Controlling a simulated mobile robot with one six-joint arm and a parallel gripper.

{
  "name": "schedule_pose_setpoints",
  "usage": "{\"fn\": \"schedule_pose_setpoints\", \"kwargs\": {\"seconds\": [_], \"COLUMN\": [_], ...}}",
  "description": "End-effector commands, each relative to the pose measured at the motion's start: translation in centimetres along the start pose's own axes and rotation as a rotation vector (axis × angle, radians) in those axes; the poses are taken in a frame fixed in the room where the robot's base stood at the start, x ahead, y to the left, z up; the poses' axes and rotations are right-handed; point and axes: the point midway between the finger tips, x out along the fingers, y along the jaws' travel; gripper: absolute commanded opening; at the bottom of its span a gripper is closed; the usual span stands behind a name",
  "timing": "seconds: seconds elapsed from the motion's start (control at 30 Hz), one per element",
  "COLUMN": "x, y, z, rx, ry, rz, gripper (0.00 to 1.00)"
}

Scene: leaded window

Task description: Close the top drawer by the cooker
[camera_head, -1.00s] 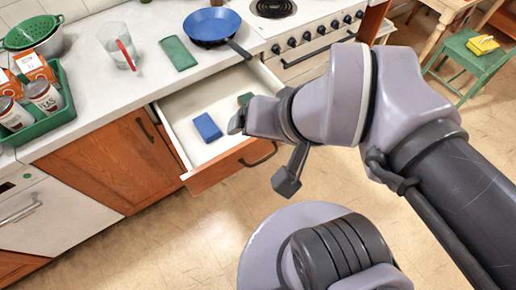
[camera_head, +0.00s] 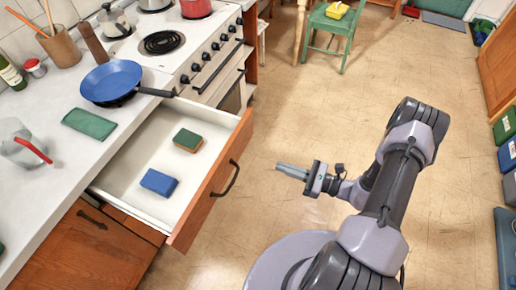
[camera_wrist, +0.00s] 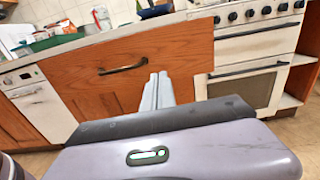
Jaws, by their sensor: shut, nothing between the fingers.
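The top drawer (camera_head: 212,190) by the cooker stands open, with a wooden front and a dark bar handle (camera_head: 226,179). A blue sponge (camera_head: 159,182) and a green-and-brown sponge (camera_head: 188,140) lie inside it. My gripper (camera_head: 279,168) is shut and empty, out over the floor to the right of the drawer front and apart from it. In the wrist view my gripper (camera_wrist: 158,76) points at the wooden drawer front (camera_wrist: 190,52), its tips just right of the handle (camera_wrist: 122,68). The wrist view does not clearly show the gap to the front.
The white cooker (camera_head: 205,50) stands beyond the drawer. A blue pan (camera_head: 111,80) sits on the counter, its handle reaching toward the cooker. A green cloth (camera_head: 89,124) and a jug (camera_head: 22,143) are also there. A green chair (camera_head: 330,27) stands at the back. The floor around my gripper is clear.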

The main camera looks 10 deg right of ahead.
Motion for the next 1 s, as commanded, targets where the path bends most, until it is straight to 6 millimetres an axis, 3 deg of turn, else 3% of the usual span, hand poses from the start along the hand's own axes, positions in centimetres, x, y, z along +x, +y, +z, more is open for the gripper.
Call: {"fn": "schedule_pose_setpoints", "kwargs": {"seconds": [0.17,0.5,0.7,1.0], "x": [1.6,9.1,12.5,14.0], "y": [0.0,0.1,0.0,-0.1], "z": [-0.6,-0.7,-0.6,-0.3], "rx": [0.010,0.009,0.009,0.010], "ry": [-0.006,-0.005,-0.005,-0.005], "rz": [-0.014,-0.008,-0.010,-0.012], "gripper": [0.00,0.00,0.00,0.00]}}
